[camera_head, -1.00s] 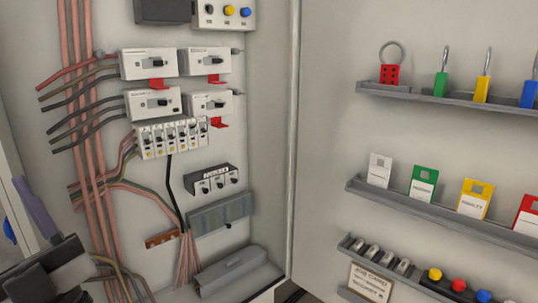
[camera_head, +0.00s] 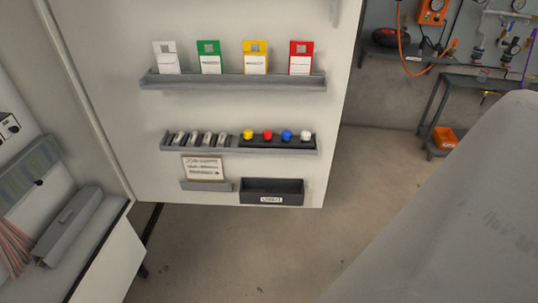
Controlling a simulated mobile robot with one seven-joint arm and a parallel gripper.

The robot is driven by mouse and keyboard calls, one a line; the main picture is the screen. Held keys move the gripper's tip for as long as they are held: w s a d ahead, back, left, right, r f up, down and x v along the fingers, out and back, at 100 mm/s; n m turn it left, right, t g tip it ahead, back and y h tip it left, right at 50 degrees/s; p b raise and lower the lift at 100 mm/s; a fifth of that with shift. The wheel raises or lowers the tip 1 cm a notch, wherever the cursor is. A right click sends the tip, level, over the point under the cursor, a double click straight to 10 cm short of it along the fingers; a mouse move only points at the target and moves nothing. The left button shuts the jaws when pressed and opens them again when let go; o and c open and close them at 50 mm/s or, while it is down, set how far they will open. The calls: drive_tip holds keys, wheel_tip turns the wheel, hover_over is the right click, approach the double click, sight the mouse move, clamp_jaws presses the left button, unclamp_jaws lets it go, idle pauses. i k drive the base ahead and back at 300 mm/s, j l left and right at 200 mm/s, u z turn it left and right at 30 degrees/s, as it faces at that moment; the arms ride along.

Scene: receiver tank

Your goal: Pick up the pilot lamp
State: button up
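On the lower shelf of the open cabinet door stands a row of small round coloured caps: a yellow one (camera_head: 247,134), a red one (camera_head: 267,134), a blue one (camera_head: 287,135) and a white one (camera_head: 306,135). They sit in a dark holder at the right half of the shelf (camera_head: 170,149). They look like pilot lamps, but I cannot tell which one is meant. No label names them. My gripper is not in view.
Several metal cylinders (camera_head: 207,139) share that shelf. Below hang a card (camera_head: 203,168) and a dark open bin (camera_head: 272,185). Tags stand on the upper shelf (camera_head: 230,84). A large grey rounded surface (camera_head: 450,220) fills the lower right. The floor (camera_head: 270,250) below the door is clear.

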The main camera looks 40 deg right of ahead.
sight(267, 134)
drive_tip(key=z, duration=1.05)
drive_tip(key=k+l, duration=0.05)
drive_tip(key=l, duration=0.05)
